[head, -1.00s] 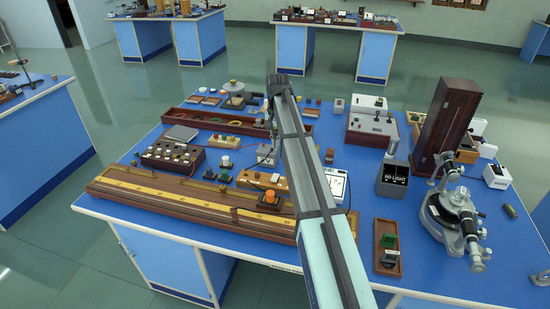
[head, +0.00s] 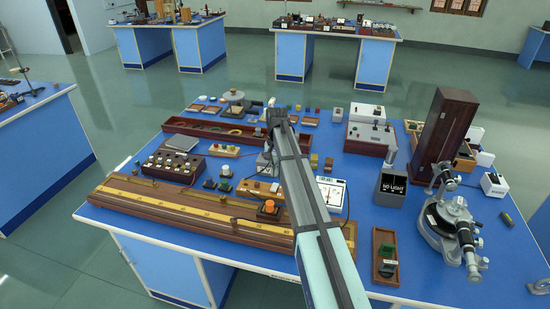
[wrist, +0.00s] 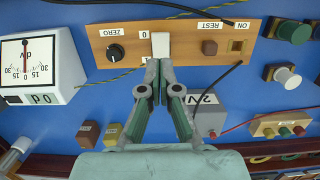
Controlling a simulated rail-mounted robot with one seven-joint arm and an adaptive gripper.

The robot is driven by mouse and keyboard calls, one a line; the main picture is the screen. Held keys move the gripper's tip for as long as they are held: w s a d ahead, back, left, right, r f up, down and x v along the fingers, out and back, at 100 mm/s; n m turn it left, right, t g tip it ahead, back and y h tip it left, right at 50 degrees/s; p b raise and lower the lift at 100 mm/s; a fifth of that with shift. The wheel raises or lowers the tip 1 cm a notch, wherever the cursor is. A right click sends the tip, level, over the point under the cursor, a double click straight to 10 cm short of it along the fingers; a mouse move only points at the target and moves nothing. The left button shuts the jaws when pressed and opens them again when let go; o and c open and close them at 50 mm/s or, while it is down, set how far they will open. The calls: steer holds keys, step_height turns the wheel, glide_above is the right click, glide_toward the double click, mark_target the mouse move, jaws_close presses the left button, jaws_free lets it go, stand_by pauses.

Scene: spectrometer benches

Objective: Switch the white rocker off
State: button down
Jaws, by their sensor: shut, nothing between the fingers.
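The white rocker (wrist: 160,44) sits on a light wooden panel (wrist: 185,32) in the wrist view, between the labels 0 and 1. My gripper (wrist: 160,63) is shut and empty, with its fingertips right at the rocker's near end. I cannot tell whether they touch it. The fingertips cover part of the 1 label. In the head view the wooden panel (head: 256,189) lies partly behind my arm, and the rocker and fingertips cannot be made out.
On the panel are a black ZERO knob (wrist: 115,53) and a brown REST button (wrist: 209,47). A white dial meter (wrist: 38,70) stands left. A grey 2V box (wrist: 208,118) stands close right of my gripper.

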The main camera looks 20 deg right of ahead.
mark_target(274, 189)
steer(key=shift+s+a+f+p, duration=0.15)
steer(key=shift+f+p, duration=0.35)
steer(key=shift+f, duration=1.1)
steer(key=shift+s+a+f+p, duration=0.1)
steer(key=shift+s+f+p, duration=0.3)
steer(key=shift+f, duration=1.15)
steer(key=shift+w, duration=0.15)
steer(key=shift+s+a+f+t+h+b, duration=0.1)
steer(key=shift+s+f+t+h+b, duration=0.35)
steer(key=shift+b, duration=0.75)
steer(key=shift+w+r+p, duration=0.2)
steer(key=shift+p, duration=0.2)
steer(key=shift+f, duration=0.1)
steer(key=shift+w, duration=0.15)
